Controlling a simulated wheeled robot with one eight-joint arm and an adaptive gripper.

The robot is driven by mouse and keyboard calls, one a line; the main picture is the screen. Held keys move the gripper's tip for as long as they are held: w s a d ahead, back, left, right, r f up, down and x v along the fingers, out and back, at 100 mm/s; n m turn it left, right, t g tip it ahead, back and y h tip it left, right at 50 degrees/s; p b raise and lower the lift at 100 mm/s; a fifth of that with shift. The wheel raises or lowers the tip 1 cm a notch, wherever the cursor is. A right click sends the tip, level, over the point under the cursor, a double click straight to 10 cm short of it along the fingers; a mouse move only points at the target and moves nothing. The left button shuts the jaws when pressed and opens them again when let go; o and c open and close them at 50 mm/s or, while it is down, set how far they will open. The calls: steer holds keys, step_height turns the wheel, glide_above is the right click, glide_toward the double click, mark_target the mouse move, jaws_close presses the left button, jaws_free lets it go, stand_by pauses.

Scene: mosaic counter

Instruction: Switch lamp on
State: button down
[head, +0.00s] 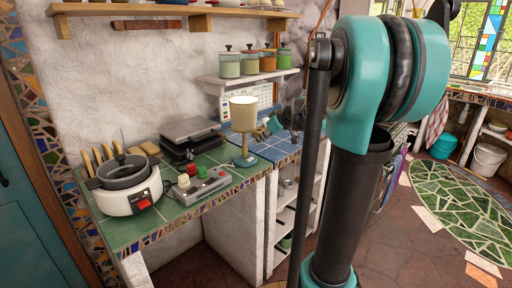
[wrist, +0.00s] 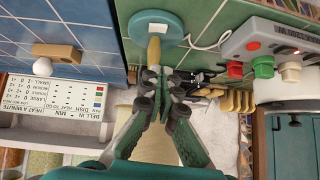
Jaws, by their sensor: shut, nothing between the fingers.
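The lamp stands on the counter, with a beige shade (head: 243,114) on a thin stem over a round teal base (head: 245,162). I cannot tell whether it is lit. In the wrist view its teal base (wrist: 157,24) is at the top, and its cream shade shows between and behind my fingers. My gripper (wrist: 160,76) is shut and empty, its fingertips by the lamp stem in that view; touching or apart is unclear. In the head view my gripper is beside the lamp at right, partly hidden by my arm. A grey button box (head: 203,183) sits left of the lamp; its red button (wrist: 263,67) shows.
A white cooker (head: 130,190) with a dark pot stands at the counter's left end. A dark appliance (head: 190,138) is behind the button box. A small shelf (head: 245,78) with jars hangs above. A pale cord (wrist: 205,45) runs beside the lamp base.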

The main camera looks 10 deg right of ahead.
steer(key=shift+s+v, duration=0.2)
steer(key=shift+v, duration=1.85)
steer(key=shift+a, duration=0.2)
steer(key=s+f+m+g+h, duration=0.2)
steer(key=s+f+m+h, duration=0.3)
steer(key=s+f, duration=1.8)
steer(key=s+m, duration=0.1)
steer(key=s, duration=0.2)
steer(key=shift+d+f+m+g+h, duration=0.3)
steer(key=shift+f+m+h, duration=0.05)
steer(key=shift+m+h, duration=0.05)
